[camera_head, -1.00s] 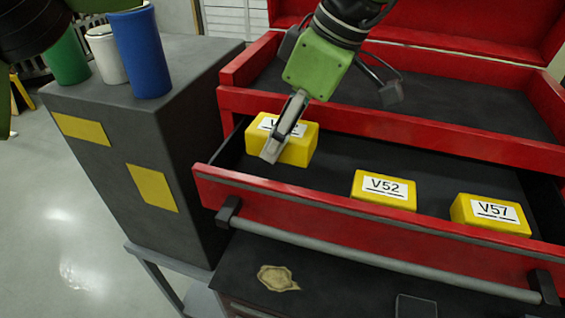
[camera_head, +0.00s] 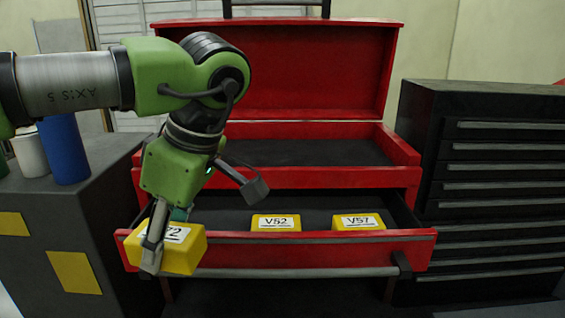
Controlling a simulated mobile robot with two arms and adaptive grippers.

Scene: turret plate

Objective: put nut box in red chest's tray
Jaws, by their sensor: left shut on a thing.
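A yellow box (camera_head: 184,256) with a white label ending in "72" is in my left gripper (camera_head: 163,238) at the lower left of the head view. The gripper is shut on it, and one finger covers part of the label. The box is slightly tilted and overlaps the left end of the open drawer's front in the picture. The red chest (camera_head: 270,68) stands behind with its lid up. Its upper tray (camera_head: 400,150) is open with a dark floor; the arm hides its left part. My right gripper is out of view.
The open drawer (camera_head: 330,250) holds two yellow boxes, V52 (camera_head: 276,222) and V57 (camera_head: 358,221). A grey cabinet on the left carries a blue cylinder (camera_head: 63,150) and a white one (camera_head: 29,155). A black drawer cabinet (camera_head: 500,180) stands right.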

